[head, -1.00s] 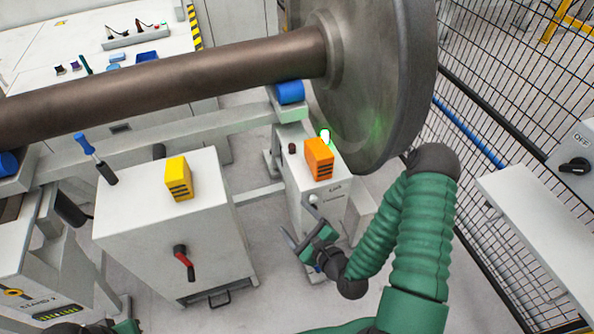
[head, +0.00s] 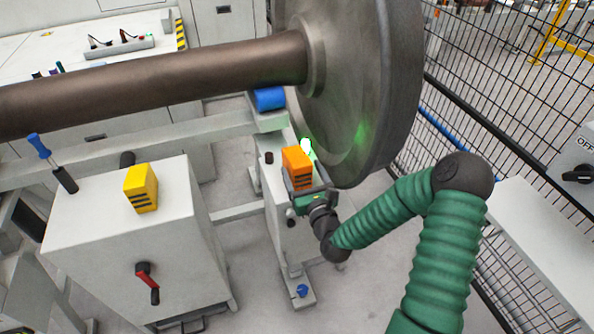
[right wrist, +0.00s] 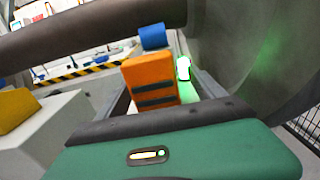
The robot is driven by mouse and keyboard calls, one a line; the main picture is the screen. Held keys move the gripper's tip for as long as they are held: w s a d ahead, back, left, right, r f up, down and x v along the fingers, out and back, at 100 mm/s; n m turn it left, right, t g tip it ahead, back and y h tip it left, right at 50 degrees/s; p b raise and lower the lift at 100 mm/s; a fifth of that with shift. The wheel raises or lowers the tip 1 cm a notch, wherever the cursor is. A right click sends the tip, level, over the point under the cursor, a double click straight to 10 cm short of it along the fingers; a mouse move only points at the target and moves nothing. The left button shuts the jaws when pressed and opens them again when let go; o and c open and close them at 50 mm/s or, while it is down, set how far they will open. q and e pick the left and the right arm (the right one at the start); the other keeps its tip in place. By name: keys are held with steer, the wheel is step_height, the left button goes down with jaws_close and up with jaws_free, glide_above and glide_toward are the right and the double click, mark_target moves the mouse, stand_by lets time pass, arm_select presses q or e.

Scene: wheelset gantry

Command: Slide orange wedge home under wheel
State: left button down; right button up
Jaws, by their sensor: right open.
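The orange wedge (head: 297,166) stands on a narrow white pedestal beside the large grey wheel (head: 375,90). It has dark slots on its near face. My right gripper (head: 305,190) is open at the wedge's near side, its fingers reaching along either side of it. In the right wrist view the wedge (right wrist: 152,82) stands between the two spread fingers; I cannot tell whether either touches it. The wheel (right wrist: 255,60) rises close on the right there. A glowing white-green light (head: 306,147) sits just behind the wedge. My left gripper is not in view.
The thick axle (head: 150,80) crosses above, with a blue roller (head: 268,98) under it. Mesh fencing (head: 500,90) stands at right.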

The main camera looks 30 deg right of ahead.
steer(key=x, duration=0.3)
steer(key=shift+w+d+f, duration=0.1)
steer(key=shift+d+f, duration=0.05)
steer(key=shift+w, duration=0.3)
steer(key=shift+a+r, duration=0.25)
steer(key=shift+a, duration=0.3)
steer(key=shift+c, duration=1.1)
steer(key=shift+s+d+f, duration=0.1)
steer(key=shift+d, duration=0.2)
steer(key=c, duration=0.9)
steer(key=shift+a, duration=0.15)
jaws_close()
